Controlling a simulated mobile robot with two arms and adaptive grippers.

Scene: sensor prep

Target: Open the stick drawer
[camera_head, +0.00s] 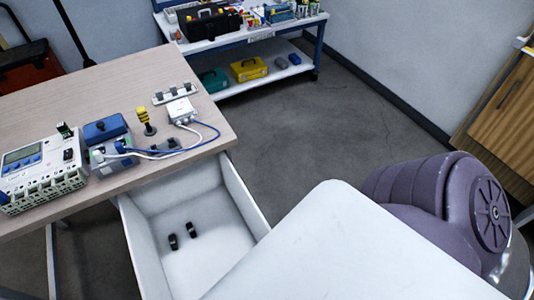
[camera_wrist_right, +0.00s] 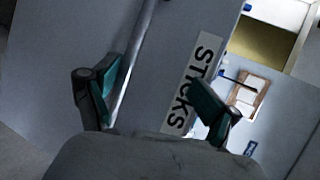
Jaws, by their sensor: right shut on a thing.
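The stick drawer (camera_head: 190,250) is a white, open-topped box pulled out from under the table's right end in the head view. Two small black sticks (camera_head: 182,235) lie on its floor. In the right wrist view its grey front (camera_wrist_right: 60,60) carries a white label reading STICKS (camera_wrist_right: 205,60). A slim metal bar handle (camera_wrist_right: 140,50) runs along that front. My right gripper (camera_wrist_right: 158,102), with teal finger pads, is shut on the handle; the exact contact is partly hidden. My own parts cover the drawer's near end in the head view. My left gripper is out of view.
The wooden table (camera_head: 100,70) holds a white meter device (camera_head: 40,165), a blue-topped box (camera_head: 105,130) and a cabled white box (camera_head: 181,111). A shelf (camera_head: 225,85) with toolboxes stands behind. Grey floor (camera_head: 330,120) is clear right of the table. A wooden cabinet (camera_head: 510,110) stands far right.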

